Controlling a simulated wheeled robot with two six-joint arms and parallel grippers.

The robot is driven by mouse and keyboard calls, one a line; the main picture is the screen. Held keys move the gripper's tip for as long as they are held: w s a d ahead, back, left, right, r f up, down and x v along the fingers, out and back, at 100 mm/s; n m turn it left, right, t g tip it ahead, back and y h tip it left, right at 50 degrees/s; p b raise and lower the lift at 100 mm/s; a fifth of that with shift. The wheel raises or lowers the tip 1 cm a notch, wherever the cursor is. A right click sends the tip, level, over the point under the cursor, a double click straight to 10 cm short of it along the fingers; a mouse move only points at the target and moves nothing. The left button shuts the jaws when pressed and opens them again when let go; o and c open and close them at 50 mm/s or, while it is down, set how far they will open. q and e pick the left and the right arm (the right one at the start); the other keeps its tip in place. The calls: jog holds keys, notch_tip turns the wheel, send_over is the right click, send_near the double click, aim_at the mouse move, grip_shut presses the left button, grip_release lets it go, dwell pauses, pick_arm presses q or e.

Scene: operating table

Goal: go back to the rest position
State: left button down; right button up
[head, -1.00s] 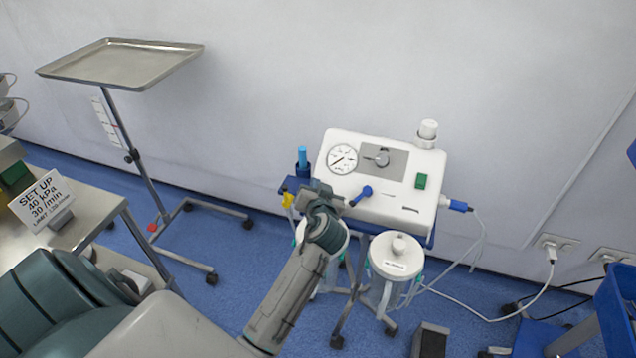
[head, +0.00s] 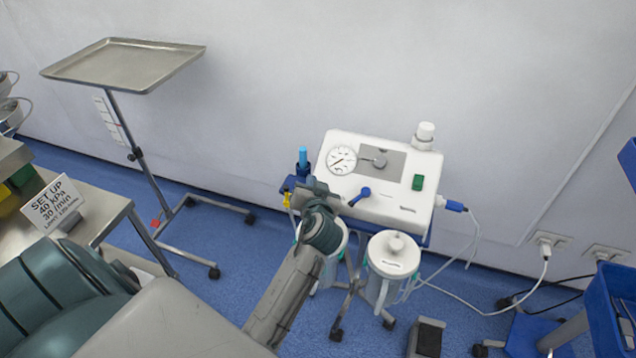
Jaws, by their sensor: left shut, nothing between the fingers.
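My left arm reaches up from the bottom left. My left gripper (head: 318,190) is shut and empty, in front of the lower left edge of the white suction machine (head: 372,205). I cannot tell whether it touches the machine. The machine has a round gauge (head: 341,160), a grey knob panel, a blue lever (head: 360,196) and a green switch (head: 418,182). A lidded white canister (head: 394,255) hangs below it, and a second one is partly hidden by my arm. My right gripper is not in view.
A steel tray stand (head: 125,65) is at the back left. A steel table (head: 100,215) with a setup sign (head: 56,204) stands at the left. A foot pedal (head: 427,338) and cables lie on the blue floor. A blue cart (head: 612,310) is at the right edge.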

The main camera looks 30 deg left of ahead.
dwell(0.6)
